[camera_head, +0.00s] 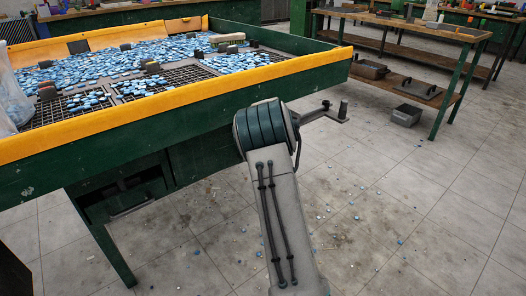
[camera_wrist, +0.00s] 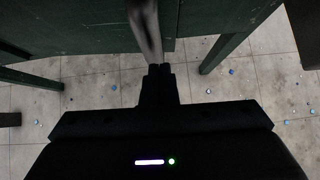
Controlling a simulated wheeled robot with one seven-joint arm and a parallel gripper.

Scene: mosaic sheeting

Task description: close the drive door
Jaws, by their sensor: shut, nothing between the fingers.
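Under the green sorting table (camera_head: 290,85), a dark green housing (camera_head: 125,192) shows a shadowed front. A flat dark green panel (camera_head: 205,152) beside it looks like the drive door; how far it stands open I cannot tell. In the wrist view, my gripper (camera_wrist: 160,68) is shut and empty, pointing toward green surfaces at the top. A blurred grey rod-like shape (camera_wrist: 146,28) lies just ahead of the fingertips; whether they touch it I cannot tell.
Blue mosaic pieces (camera_head: 135,60) cover the tabletop trays. A green table leg (camera_wrist: 225,52) stands right of my gripper. A workbench (camera_head: 410,28) with a grey bin (camera_head: 406,115) is at the back right. The tiled floor (camera_head: 420,200) is open, with scattered chips.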

